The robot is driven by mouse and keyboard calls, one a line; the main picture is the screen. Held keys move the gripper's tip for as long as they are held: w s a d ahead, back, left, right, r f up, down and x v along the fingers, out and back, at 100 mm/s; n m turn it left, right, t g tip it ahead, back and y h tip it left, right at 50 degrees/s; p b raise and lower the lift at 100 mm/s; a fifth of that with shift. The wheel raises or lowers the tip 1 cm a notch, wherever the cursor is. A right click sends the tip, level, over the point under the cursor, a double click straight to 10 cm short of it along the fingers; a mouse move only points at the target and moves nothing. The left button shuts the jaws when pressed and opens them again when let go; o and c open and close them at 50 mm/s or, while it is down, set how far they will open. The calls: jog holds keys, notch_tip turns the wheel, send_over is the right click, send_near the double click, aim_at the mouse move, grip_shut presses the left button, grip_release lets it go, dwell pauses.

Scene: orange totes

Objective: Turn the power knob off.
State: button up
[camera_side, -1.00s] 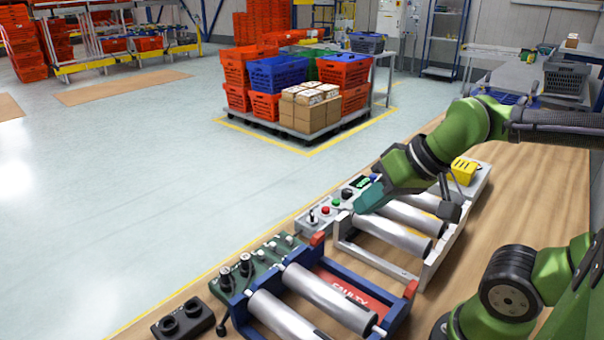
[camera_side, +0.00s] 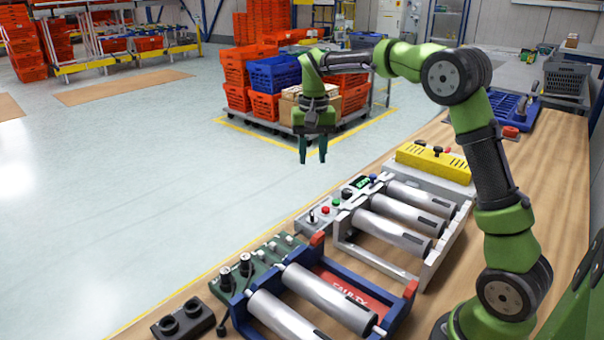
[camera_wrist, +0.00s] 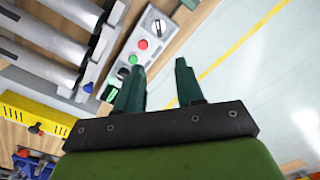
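A grey control panel runs along the left end of the grey roller conveyor (camera_side: 428,270). It carries a black-and-silver knob (camera_side: 312,215) at its near end, which also shows in the wrist view (camera_wrist: 157,27), then a red button (camera_side: 325,210), a green button (camera_side: 336,202), a black knob (camera_side: 347,193) and a green display (camera_side: 361,183). No label shows which knob is the power knob. My gripper (camera_side: 313,159) points down, open and empty, above and beyond the panel. In the wrist view its green fingers (camera_wrist: 160,66) are apart, with the panel behind and left of them.
The blue-framed conveyor (camera_side: 401,313), with a red "FAULTY" plate (camera_side: 352,289), stands in front. A yellow box (camera_side: 433,162) lies behind the grey conveyor. A black two-socket block (camera_side: 183,320) sits at the table's near left. The air around my gripper is clear.

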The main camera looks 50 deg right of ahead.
aim_at(312, 212)
notch_tip(312, 212, down, 16)
jog(key=shift+s+a+r, duration=0.1)
jog(key=shift+s, duration=0.05)
dwell(0.5)
grip_shut()
